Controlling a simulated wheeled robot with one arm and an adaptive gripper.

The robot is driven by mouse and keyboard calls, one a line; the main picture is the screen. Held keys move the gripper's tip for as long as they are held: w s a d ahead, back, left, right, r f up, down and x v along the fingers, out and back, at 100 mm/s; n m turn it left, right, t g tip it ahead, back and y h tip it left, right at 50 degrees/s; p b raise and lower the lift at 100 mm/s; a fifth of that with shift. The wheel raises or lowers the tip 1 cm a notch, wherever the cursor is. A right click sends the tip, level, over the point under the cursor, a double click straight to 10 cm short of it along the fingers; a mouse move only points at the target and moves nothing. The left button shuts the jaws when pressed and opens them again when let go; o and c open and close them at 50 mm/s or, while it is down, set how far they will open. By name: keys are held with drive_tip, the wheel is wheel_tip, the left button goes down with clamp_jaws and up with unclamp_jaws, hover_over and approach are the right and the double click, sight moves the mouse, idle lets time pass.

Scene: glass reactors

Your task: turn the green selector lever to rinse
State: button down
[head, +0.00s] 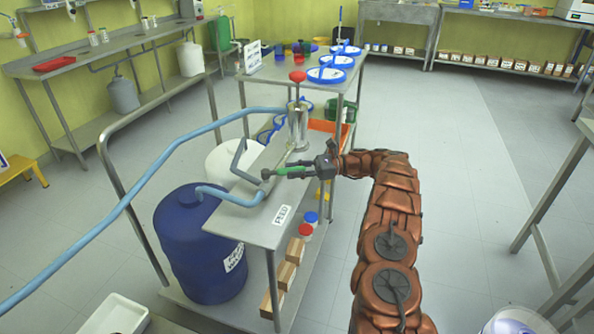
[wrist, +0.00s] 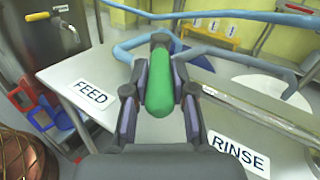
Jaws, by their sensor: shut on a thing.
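The green selector lever (head: 288,172) sits above the metal cart top in the head view. It fills the middle of the wrist view (wrist: 160,82), pointing towards the camera between the two labels. My gripper (head: 304,171) is shut around it, with one finger on each side in the wrist view (wrist: 160,90). The RINSE label (wrist: 238,154) lies at the lower right in the wrist view, and I cannot make it out in the head view. The FEED label (wrist: 90,95) lies at the left, and also shows in the head view (head: 282,215).
Blue hoses (head: 150,175) run to the cart beside a blue drum (head: 190,250). A metal vessel (head: 297,122) stands behind the lever. A metal pipe (wrist: 260,112) crosses the right of the wrist view.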

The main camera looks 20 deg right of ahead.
drive_tip(key=c, duration=0.9)
unclamp_jaws()
drive_tip(key=shift+c, duration=0.2)
drive_tip(key=shift+r, duration=0.1)
wheel_tip(320, 180, up, 10)
drive_tip(key=shift+f, duration=0.1)
